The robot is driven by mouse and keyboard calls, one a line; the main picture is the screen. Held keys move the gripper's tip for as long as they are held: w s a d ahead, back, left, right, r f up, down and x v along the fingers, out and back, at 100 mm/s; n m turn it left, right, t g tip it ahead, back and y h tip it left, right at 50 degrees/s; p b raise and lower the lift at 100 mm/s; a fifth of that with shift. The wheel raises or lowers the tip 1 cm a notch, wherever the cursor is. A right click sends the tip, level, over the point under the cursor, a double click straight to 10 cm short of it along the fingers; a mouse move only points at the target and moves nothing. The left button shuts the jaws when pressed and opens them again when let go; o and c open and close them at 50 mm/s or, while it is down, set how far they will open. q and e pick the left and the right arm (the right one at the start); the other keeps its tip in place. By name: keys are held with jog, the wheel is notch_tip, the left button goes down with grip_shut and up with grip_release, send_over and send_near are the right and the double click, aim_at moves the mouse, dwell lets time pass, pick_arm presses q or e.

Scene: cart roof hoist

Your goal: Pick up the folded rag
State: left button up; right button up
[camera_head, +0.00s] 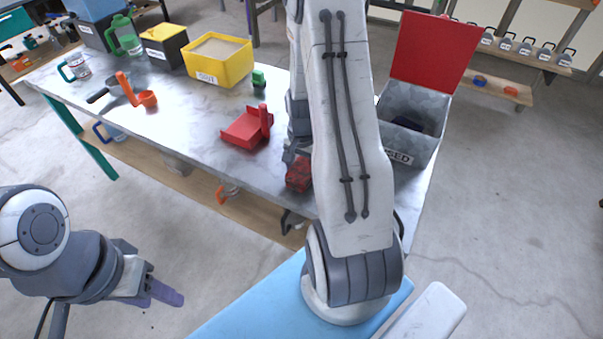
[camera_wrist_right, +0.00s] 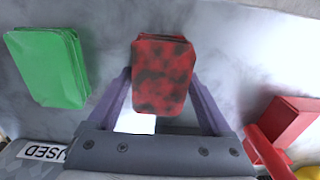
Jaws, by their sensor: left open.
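A folded red rag with dark smudges (camera_wrist_right: 163,75) lies on the grey worktable. It also shows in the head view (camera_head: 299,175), partly hidden by my right arm. I cannot tell whether the fingertips are down at the rag's height. A green folded cloth (camera_wrist_right: 50,66) lies to the left in the wrist view. My left gripper (camera_head: 164,293) is off the table's front edge, empty and open.
A grey bin (camera_head: 425,147) with a raised red lid (camera_head: 435,50) stands on the right; its label reads USED in the wrist view. A red dustpan-like scoop (camera_head: 245,130) lies left of the rag.

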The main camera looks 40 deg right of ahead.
aim_at(302, 169)
jog(key=shift+c, duration=0.8)
jog(key=shift+r, duration=0.1)
jog(key=shift+r, duration=0.25)
notch_tip(302, 169, up, 4)
jog(key=shift+f, duration=0.1)
jog(key=d+r, duration=0.6)
jog(key=d, duration=0.5)
jog(key=shift+s+d+r, duration=0.25)
jog(key=shift+d, duration=0.1)
jog(key=shift+r, duration=0.1)
